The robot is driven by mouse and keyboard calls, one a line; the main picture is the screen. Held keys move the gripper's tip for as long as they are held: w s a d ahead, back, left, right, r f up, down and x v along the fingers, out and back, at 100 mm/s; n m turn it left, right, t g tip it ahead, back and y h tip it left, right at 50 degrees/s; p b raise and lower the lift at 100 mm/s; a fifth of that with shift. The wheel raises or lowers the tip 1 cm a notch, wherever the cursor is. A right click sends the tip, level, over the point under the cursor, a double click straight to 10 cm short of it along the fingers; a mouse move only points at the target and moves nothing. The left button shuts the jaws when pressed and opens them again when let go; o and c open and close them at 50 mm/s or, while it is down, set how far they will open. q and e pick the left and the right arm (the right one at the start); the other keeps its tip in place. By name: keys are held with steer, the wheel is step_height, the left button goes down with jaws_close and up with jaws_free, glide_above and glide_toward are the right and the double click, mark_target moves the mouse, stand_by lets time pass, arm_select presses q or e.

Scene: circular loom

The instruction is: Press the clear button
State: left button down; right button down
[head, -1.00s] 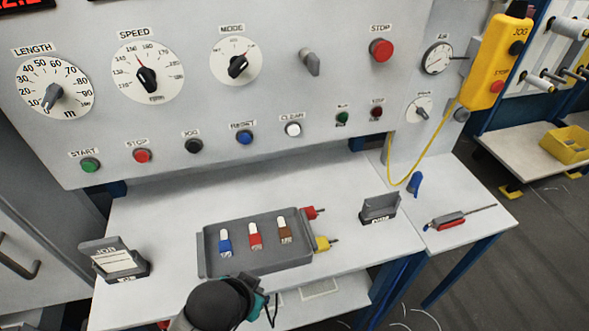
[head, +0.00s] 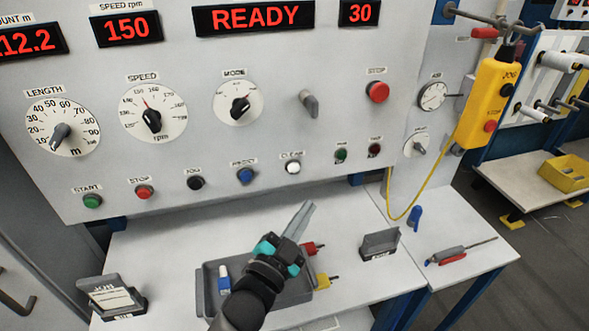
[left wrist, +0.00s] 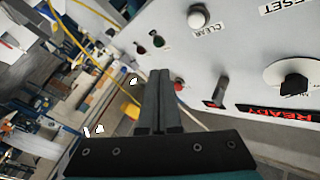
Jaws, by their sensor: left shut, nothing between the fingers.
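The clear button (head: 293,168) is a round white button under a CLEAR label on the grey control panel (head: 300,60). It also shows in the left wrist view (left wrist: 198,17), at the top, above and to the right of my fingertips. My left gripper (head: 307,207) is shut and empty, its fingers pointing up toward the panel below the clear button. It is apart from the button in the head view. In the left wrist view my left gripper (left wrist: 160,75) shows its two fingers together. My right gripper is not in view.
The blue reset button (head: 246,176) is left of the clear button; small green (head: 341,155) and red (head: 376,150) buttons are to its right. A grey tray (head: 210,290) lies under my left arm. A screwdriver (head: 460,253) lies on the table at right. The display (head: 248,18) reads READY.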

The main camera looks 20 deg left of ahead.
mark_target(294, 168)
arm_select(q)
steer(key=shift+d+r, duration=0.15)
steer(key=shift+d, duration=0.1)
steer(key=shift+w+a, duration=0.1)
steer(key=w+a+b, duration=0.1)
steer(key=w+a, duration=0.3)
steer(key=w, duration=0.3)
steer(key=shift+a, duration=0.4)
steer(key=shift+w, duration=0.15)
stand_by(1.8)
steer(key=shift+w+a, duration=0.2)
steer(key=shift+w, duration=0.05)
